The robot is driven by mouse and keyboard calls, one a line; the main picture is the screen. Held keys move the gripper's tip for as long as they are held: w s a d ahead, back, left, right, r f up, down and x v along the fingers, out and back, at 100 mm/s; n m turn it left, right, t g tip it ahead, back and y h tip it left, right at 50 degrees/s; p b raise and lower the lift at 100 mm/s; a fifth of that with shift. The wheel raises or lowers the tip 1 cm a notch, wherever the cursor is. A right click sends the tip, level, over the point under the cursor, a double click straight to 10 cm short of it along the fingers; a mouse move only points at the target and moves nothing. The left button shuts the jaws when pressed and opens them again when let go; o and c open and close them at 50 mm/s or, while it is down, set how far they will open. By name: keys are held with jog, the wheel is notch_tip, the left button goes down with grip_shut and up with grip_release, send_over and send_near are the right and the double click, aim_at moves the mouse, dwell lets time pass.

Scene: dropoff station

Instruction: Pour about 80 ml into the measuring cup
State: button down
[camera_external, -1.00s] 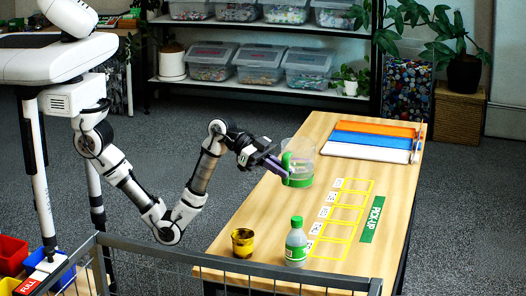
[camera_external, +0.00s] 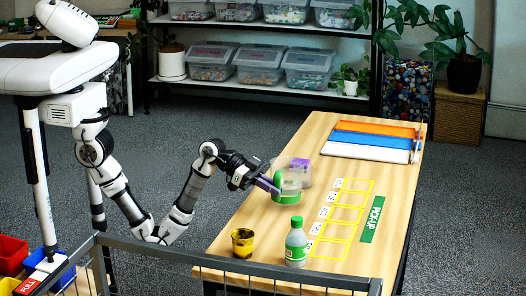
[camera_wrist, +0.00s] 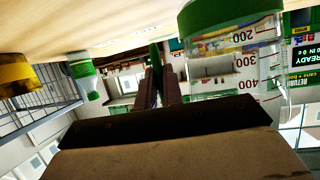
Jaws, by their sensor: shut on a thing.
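The clear measuring cup (camera_external: 291,184) has a green base and a green handle. My gripper (camera_external: 272,184) is shut on the handle, at the left side of the cup. In the wrist view, which is upside down, the green handle (camera_wrist: 155,72) stands between my fingers (camera_wrist: 158,88). The cup (camera_wrist: 238,66) there shows red marks of 200, 300 and 400, with its green base toward the table. I cannot tell whether the cup touches the table or what it contains.
On the wooden table (camera_external: 235,215), a bottle with a green cap (camera_external: 297,246) and a yellow pot (camera_external: 242,242) stand near the front. Yellow marked boxes (camera_external: 345,215) and a green pick-up sign (camera_external: 372,219) lie right. Orange, blue and white strips (camera_external: 370,140) lie at the back.

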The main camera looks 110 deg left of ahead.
aim_at(285, 172)
jog(key=a+r+n+h+p, duration=0.1)
jog(key=a+r, duration=0.1)
jog(key=a+r+n+h+p, duration=0.1)
jog(key=a+r+n, duration=0.1)
jog(key=shift+w+r+n+h, duration=0.2)
jog(key=shift+r+n+h, duration=0.1)
jog(key=shift+a+r+n+h, duration=0.25)
jog(key=shift+a+n, duration=0.1)
jog(key=shift+a, duration=0.15)
jog(key=shift+a+r+n+h, duration=0.25)
jog(key=shift+a+n, duration=0.1)
jog(key=shift+a, duration=0.15)
jog(key=shift+w+a+r+n+t+h+p, duration=0.15)
jog(key=shift+a+r+n+p, duration=0.15)
jog(key=shift+r+p, duration=0.2)
jog(key=shift+a+r+n+t+h+p, duration=0.15)
jog(key=shift+a+r+n+p, duration=0.15)
jog(key=shift+r, duration=0.2)
jog(key=shift+a+r+n+t+h+p, duration=0.2)
jog(key=shift+a+r+n+h+p, duration=0.1)
jog(key=shift+a+r+n+p, duration=0.3)
jog(key=shift+a+r+n+t+h+p, duration=0.25)
jog(key=shift+a+r+n, duration=0.2)
jog(key=shift+r+n, duration=0.35)
dwell(2.1)
jog(key=shift+r, duration=0.1)
